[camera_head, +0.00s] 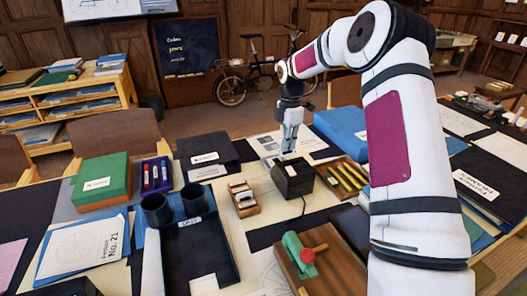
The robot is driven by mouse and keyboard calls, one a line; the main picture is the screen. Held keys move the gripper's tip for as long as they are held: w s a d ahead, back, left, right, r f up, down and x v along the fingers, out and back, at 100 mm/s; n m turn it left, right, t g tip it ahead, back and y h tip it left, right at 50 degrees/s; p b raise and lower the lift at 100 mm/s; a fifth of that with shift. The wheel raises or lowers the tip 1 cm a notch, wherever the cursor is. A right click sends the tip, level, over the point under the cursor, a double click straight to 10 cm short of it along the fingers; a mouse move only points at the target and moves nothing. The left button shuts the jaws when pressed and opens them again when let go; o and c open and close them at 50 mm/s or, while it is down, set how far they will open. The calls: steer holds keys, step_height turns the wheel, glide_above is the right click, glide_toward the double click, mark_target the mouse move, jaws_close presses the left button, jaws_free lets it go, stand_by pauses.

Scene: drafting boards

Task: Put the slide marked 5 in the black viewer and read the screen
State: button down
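A small black box (293,179), which looks like the viewer, stands near the middle of the table with a dark cable beside it. My gripper (289,150) points down just above or behind this box. Its fingers are too small to tell whether they are apart or hold a slide. A small wooden holder (246,211) with pale slide-like pieces (240,192) stands to the left of the box. No number 5 is readable on them. I cannot make out any screen reading.
A black tray marked OUT (186,262) and dark cups (157,211) stand left of front. A wooden block with a green and red device (301,254) is in front. A tray of yellow pencils (345,176) lies right of the box. My arm hides part of the right side.

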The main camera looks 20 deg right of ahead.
steer(key=shift+s+d+f+b, duration=0.1)
steer(key=shift+d+f+b, duration=0.25)
steer(key=shift+f, duration=0.6)
steer(key=shift+s+d+f+b, duration=0.15)
steer(key=shift+d+f, duration=0.25)
steer(key=shift+f, duration=0.6)
steer(key=shift+w+d+f+b, duration=0.1)
steer(key=shift+d+f+b, duration=0.25)
steer(key=shift+f, duration=0.6)
steer(key=c, duration=1.7)
jaws_free()
steer(key=shift+r, duration=0.15)
step_height(320, 180, up, 12)
steer(key=shift+f, duration=0.1)
